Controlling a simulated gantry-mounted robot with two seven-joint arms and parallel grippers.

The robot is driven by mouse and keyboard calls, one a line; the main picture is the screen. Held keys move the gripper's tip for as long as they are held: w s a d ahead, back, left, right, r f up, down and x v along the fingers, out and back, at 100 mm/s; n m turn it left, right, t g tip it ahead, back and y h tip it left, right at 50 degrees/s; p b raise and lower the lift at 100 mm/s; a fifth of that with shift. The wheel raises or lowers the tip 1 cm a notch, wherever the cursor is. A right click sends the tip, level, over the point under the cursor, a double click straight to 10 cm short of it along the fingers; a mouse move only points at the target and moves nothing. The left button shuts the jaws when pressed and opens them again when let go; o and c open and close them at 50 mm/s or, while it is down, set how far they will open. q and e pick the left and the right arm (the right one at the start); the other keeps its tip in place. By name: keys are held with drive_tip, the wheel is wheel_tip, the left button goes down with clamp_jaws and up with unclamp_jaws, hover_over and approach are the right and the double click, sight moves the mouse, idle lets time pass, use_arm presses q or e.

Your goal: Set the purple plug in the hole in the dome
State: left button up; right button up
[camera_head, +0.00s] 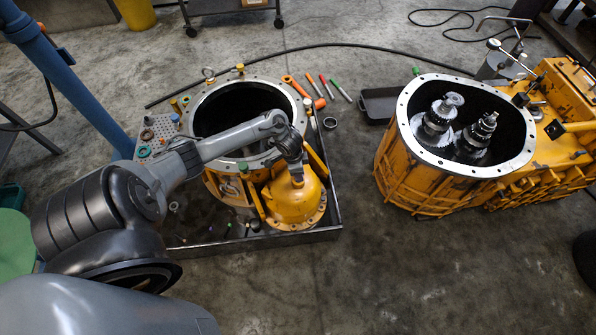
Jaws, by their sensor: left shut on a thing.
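The yellow dome (286,204) sits with its flange down in the front right of the metal tray. My left arm reaches in from the left, and my left gripper (295,172) points down at the top of the dome. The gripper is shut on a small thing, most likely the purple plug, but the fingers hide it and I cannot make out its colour. The hole in the dome is also hidden, so I cannot tell whether the plug touches it. My right gripper is not in view.
The dome shares the metal tray (338,214) with a large open yellow housing (262,84) and several small plugs (228,229) at the front. Coloured-handled tools (341,90) lie behind. A second yellow housing with gears (387,155) stands at right.

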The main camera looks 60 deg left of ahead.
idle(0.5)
use_arm(q)
drive_tip(key=shift+p, duration=0.5)
drive_tip(key=shift+s+f, duration=0.1)
drive_tip(key=shift+f, duration=0.15)
drive_tip(key=shift+f+b, duration=0.6)
drive_tip(key=shift+f, duration=0.85)
